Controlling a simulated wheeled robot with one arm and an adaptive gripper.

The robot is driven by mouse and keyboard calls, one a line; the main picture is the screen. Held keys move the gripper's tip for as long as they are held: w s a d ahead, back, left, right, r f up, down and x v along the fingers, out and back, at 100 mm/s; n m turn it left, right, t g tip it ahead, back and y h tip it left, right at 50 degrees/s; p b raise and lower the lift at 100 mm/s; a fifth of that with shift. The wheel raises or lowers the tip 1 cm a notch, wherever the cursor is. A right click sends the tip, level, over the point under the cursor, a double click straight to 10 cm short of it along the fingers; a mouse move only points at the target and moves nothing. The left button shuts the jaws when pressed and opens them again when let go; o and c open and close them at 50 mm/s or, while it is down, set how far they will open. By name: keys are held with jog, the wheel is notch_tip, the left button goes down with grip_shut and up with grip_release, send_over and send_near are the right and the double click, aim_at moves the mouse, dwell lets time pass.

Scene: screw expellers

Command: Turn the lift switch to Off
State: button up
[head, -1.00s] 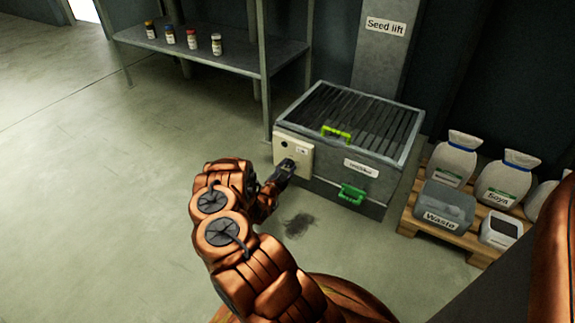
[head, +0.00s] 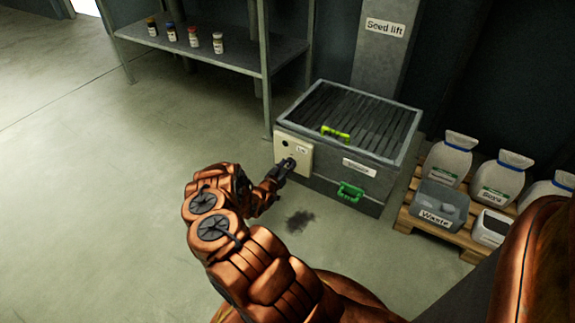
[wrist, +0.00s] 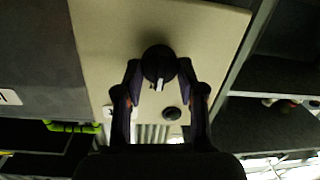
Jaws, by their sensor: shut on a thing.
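The lift switch is a round black knob (wrist: 159,62) with a white pointer mark, on a cream panel (head: 306,158). The panel is on the front left of the grey seed lift box (head: 331,186). My gripper (head: 288,165) reaches the panel, and in the wrist view its two fingers (wrist: 160,70) are shut on the knob, one at each side. The white mark points toward the bottom of the wrist view. In the head view the knob is hidden by my gripper. The panel's small label is too blurred to read fully.
A small dark round part (wrist: 172,113) is on the panel near the knob. A shelf (head: 232,55) stands behind left; a pallet (head: 440,234) with sacks is right. The floor left is clear.

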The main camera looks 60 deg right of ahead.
jog(key=shift+n, duration=0.3)
jog(key=o, duration=1.2)
jog(key=shift+c, duration=0.2)
jog(key=shift+a, duration=0.1)
jog(key=s+a+r, duration=0.1)
jog(key=a, duration=1)
jog(key=shift+a, duration=0.35)
jog(key=shift+r, duration=0.1)
